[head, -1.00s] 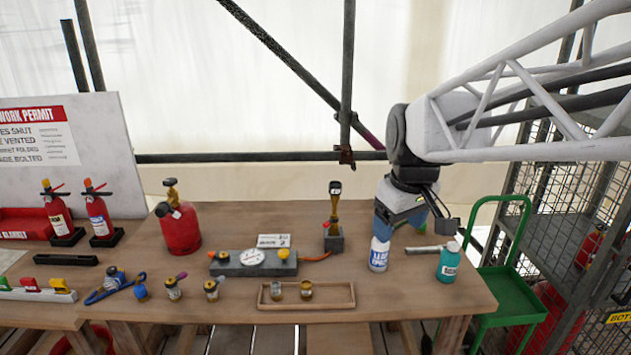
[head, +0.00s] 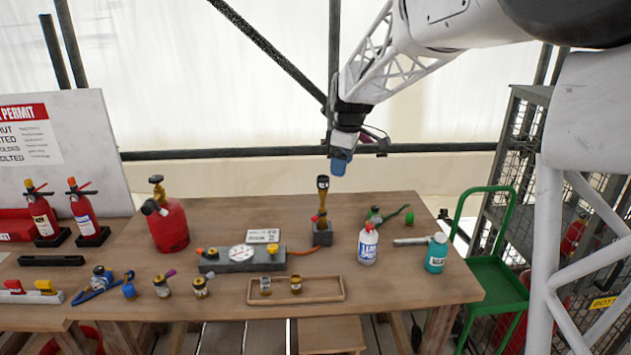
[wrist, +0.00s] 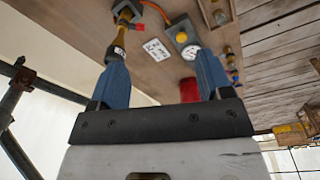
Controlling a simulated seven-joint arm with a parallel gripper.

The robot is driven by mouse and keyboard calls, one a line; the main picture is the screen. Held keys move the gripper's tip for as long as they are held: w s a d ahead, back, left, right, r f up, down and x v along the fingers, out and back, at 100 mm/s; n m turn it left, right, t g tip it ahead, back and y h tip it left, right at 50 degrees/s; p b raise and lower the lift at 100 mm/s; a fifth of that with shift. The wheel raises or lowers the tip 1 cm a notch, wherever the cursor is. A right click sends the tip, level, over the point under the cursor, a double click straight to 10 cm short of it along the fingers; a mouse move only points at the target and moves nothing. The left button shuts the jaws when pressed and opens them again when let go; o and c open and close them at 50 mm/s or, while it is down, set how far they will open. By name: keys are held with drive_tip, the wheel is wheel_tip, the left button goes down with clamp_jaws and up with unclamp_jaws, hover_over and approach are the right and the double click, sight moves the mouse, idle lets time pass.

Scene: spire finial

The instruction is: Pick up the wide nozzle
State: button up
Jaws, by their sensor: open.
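Two small brass nozzle-like pieces stand in a shallow wooden tray (head: 320,299) at the table's front: a left piece (head: 265,285) and a right piece (head: 296,284). They are too small for me to tell which is the wide nozzle. A brass torch (head: 322,207) with a dark, labelled top end stands upright in a grey block behind the tray. My gripper (head: 340,163) is high above the table, just above and right of the torch top. In the wrist view its blue fingers (wrist: 160,80) are spread with nothing between them; the torch (wrist: 121,40) shows beyond the left finger.
A gauge block (head: 241,259) with an orange hose lies left of the torch. A red cylinder (head: 169,226) stands further left. A white bottle (head: 367,245) and a teal bottle (head: 436,254) stand right. Two small tagged fittings (head: 181,287) sit left of the tray.

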sight(323, 177)
drive_tip(key=w+a+f+n, duration=0.1)
drive_tip(key=w+f, duration=0.1)
drive_tip(key=w, duration=0.2)
drive_tip(key=w+a+f+n, duration=0.1)
drive_tip(key=w+f+n, duration=0.1)
drive_tip(key=w, duration=0.3)
drive_tip(key=w+a+f+n, duration=0.1)
drive_tip(key=w+f, duration=0.1)
drive_tip(key=w, duration=0.2)
drive_tip(key=shift+w+g, duration=0.3)
drive_tip(key=shift+w, duration=0.05)
drive_tip(key=shift+a+f, duration=0.15)
drive_tip(key=shift+f, duration=1.1)
drive_tip(key=shift+a+f, duration=0.15)
drive_tip(key=shift+f, duration=1.2)
drive_tip(key=shift+a+f, duration=0.1)
drive_tip(key=shift+f, duration=1.2)
drive_tip(key=c, duration=1.1)
